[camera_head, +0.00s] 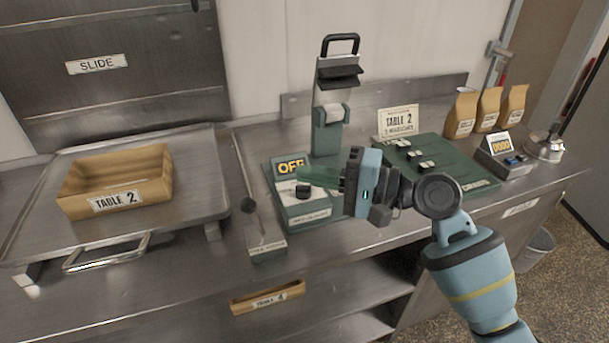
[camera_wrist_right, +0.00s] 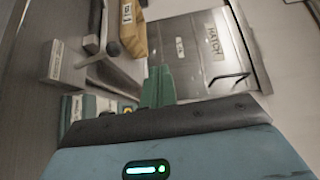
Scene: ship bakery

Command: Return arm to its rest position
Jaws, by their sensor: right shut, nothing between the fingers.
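My right arm (camera_head: 470,270) comes in from the lower right in the head view. Its right gripper (camera_head: 305,176) points left, with green fingers shut and nothing between them. The fingers are in front of the green-and-white box (camera_head: 305,212) marked OFF; whether they touch it cannot be told. My left gripper is not in view.
A wooden TABLE 2 tray (camera_head: 75,205) sits on a metal slide at the left. A lever (camera_head: 248,205) stands beside the OFF box. Behind are a green press (camera_head: 328,140), a green board (camera_head: 455,178) and paper bags (camera_head: 462,112). A counter unit (camera_head: 500,160) stands at the right.

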